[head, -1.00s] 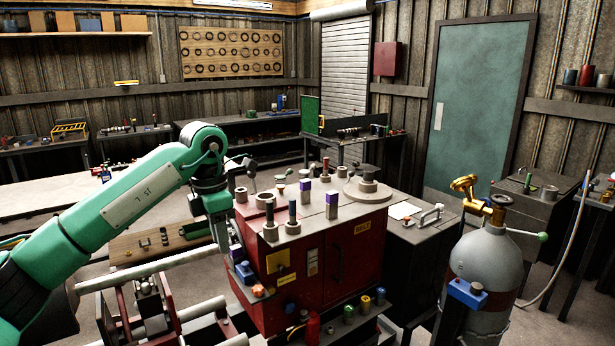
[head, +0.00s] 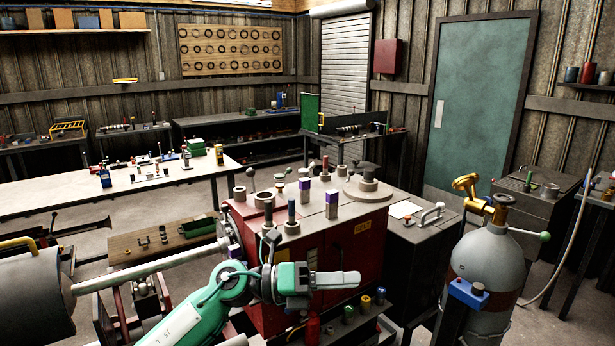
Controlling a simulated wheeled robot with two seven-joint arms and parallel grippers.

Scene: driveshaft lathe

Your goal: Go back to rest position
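My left arm comes in from the bottom left, and its green and grey wrist is in front of the red machine cabinet (head: 352,262). My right gripper is not in view.
A gas cylinder (head: 484,262) with a brass valve stands at the right. A long white-topped table (head: 70,205) with small parts is behind at the left. A wooden board (head: 130,246) with tools lies behind the shaft. Small knobs and posts stand on the cabinet top.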

